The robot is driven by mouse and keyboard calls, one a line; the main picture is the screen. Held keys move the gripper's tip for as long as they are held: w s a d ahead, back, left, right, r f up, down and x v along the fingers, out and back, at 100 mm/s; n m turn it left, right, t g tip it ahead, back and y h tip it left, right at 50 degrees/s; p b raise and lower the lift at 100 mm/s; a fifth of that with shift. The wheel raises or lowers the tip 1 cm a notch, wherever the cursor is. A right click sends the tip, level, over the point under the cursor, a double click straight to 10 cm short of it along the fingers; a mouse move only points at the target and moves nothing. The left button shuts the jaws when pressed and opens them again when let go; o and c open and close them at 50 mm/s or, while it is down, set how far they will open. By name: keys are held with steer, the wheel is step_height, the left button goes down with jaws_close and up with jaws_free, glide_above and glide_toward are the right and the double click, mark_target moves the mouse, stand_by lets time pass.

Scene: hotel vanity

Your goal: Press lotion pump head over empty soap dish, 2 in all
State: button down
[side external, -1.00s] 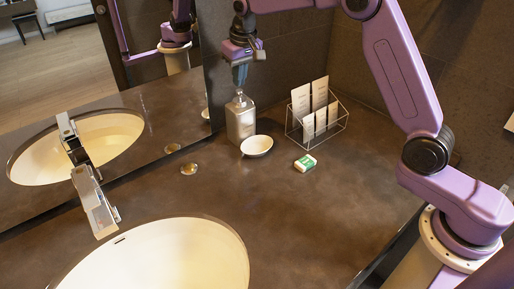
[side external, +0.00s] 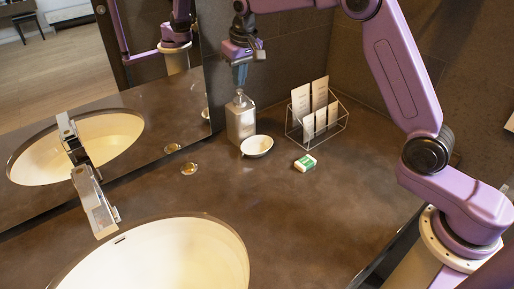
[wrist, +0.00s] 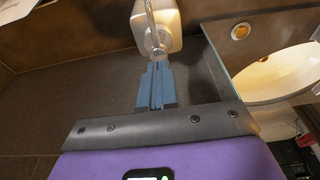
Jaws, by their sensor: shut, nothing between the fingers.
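The lotion dispenser (side external: 240,120) is a silvery-grey bottle with a pump head on top, standing upright on the dark counter near the mirror. It also shows in the wrist view (wrist: 168,22), just beyond the fingertips. The soap dish (side external: 257,146) is a small white oval bowl beside the bottle's base, with nothing in it. My gripper (side external: 240,84) is shut and empty, pointing down right above the pump head. In the wrist view its blue fingers (wrist: 158,66) lie together with their tips near the pump. Whether the tips touch the pump head I cannot tell.
A wire rack (side external: 318,125) with cards stands right of the dish. A green and white soap packet (side external: 305,163) lies in front of it. A small amber round item (side external: 189,168) is to the left. The sink (side external: 165,255) and tap (side external: 95,205) are nearer. The mirror (side external: 120,110) borders the left.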

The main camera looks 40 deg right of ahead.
steer(key=shift+f, duration=0.1)
stand_by(0.6)
steer(key=shift+f, duration=1.3)
steer(key=shift+r, duration=1.4)
steer(key=shift+f, duration=0.2)
steer(key=shift+f, duration=1.2)
steer(key=shift+r, duration=1.35)
